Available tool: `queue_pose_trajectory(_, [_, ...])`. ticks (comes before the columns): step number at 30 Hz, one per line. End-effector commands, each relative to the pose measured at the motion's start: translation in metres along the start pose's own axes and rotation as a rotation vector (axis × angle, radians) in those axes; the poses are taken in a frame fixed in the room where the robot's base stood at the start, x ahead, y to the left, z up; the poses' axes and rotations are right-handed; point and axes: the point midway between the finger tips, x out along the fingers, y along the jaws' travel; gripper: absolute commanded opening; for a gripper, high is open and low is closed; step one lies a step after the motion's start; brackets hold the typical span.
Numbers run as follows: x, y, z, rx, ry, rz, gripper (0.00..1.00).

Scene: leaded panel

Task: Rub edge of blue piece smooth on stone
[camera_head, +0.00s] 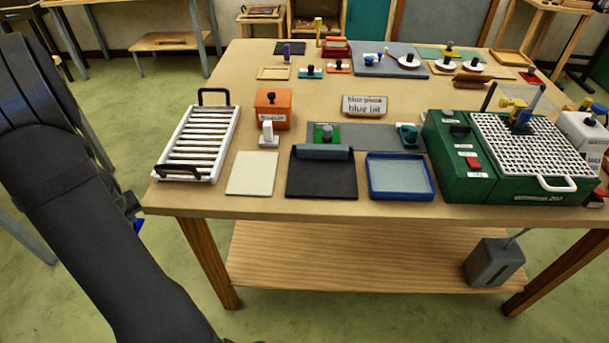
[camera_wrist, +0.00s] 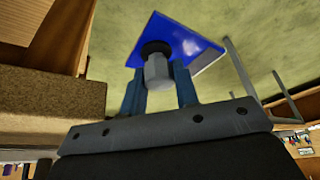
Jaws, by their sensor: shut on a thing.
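The blue piece (camera_wrist: 198,42) is a flat glossy blue plate with a black and grey knob (camera_wrist: 157,66) on its face. My gripper (camera_wrist: 160,78) is shut on that knob in the wrist view. The plate is tilted and hangs over the green floor, beside the table edge. In the head view only a small blue corner (camera_head: 139,224) shows past my dark arm, left of the table's front left corner; most of the gripper is hidden there. A pale flat slab (camera_head: 252,173) lies near the table's front edge; I cannot tell for certain whether it is the stone.
A white slatted rack (camera_head: 198,143) stands at the table's left end. Right of the slab are a black pad (camera_head: 321,178), a blue-rimmed tray (camera_head: 401,192) and a green machine with a white grid (camera_head: 467,185). An orange box (camera_head: 272,108) stands behind the slab.

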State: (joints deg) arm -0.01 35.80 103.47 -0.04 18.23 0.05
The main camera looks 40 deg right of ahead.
Motion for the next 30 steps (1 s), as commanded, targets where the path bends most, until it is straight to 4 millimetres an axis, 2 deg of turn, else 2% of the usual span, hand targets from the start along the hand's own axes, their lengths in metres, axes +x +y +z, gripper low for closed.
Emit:
queue_pose_trajectory(9, [-0.001, 0.0, -0.001, 0.002, 0.001, 0.0, 0.08])
queue_pose_trajectory(14, [-0.017, 0.0, -0.016, 0.039, 0.001, 0.008, 0.08])
queue_pose_trajectory(17, [-0.041, 0.001, -0.035, 0.1, -0.004, 0.027, 0.08])
queue_pose_trajectory(23, [-0.112, 0.015, -0.075, 0.289, -0.006, 0.106, 0.08])
queue_pose_trajectory(26, [-0.144, 0.033, -0.086, 0.396, -0.001, 0.157, 0.08])
queue_pose_trajectory(27, [-0.154, 0.045, -0.088, 0.442, 0.0, 0.179, 0.08])
queue_pose_trajectory(30, [-0.168, 0.081, -0.084, 0.543, 0.003, 0.225, 0.08])
